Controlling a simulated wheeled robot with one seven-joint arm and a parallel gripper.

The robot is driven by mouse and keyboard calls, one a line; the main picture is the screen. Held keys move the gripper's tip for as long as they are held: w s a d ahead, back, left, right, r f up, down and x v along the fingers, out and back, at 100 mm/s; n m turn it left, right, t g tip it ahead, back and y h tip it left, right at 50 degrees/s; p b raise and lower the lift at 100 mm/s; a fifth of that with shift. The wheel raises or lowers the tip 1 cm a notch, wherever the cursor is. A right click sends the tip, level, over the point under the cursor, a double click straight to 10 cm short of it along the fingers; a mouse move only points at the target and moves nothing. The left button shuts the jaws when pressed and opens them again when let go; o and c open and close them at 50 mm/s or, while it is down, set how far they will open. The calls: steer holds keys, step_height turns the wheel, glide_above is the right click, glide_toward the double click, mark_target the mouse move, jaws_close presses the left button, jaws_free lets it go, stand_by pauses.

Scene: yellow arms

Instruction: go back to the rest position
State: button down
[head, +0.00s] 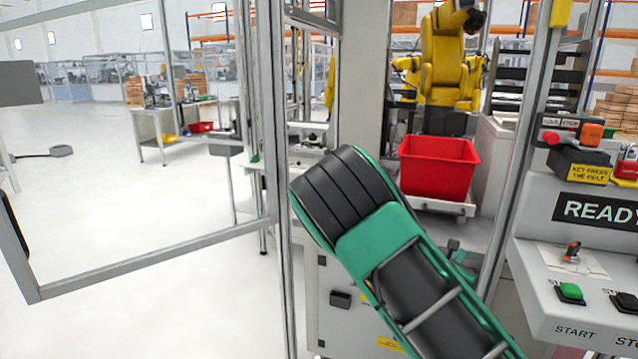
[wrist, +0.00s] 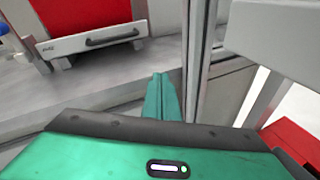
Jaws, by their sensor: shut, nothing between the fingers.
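My gripper (wrist: 160,95) shows its two green fingers pressed together in the wrist view, with nothing between them. It is over a grey surface, just left of an upright metal post (wrist: 196,60). In the head view my green and black arm crosses the middle and hides most of the gripper; only a small green part shows beside the arm, below the red bin. The fingers appear apart from the red bin (head: 438,165) and its white tray (head: 430,201), which also shows with a dark handle in the wrist view (wrist: 75,45).
A control panel (head: 600,250) with a READY display and a green START button (head: 570,291) is at right. A yellow robot arm (head: 448,65) stands behind the red bin. Metal posts stand close to my arm.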

steer(key=s+f+m+g+y, duration=0.4)
steer(key=s+m+g, duration=0.3)
steer(key=s+m, duration=0.6)
steer(key=s+a+r+m+y, duration=0.6)
steer(key=s+a+r+m, duration=0.6)
steer(key=s, duration=0.3)
steer(key=s+d+m+g, duration=0.5)
steer(key=s+d, duration=0.7)
steer(key=s, duration=0.4)
steer(key=shift+s+d+f+m, duration=0.25)
steer(key=shift+f+m, duration=0.2)
steer(key=shift+m, duration=0.15)
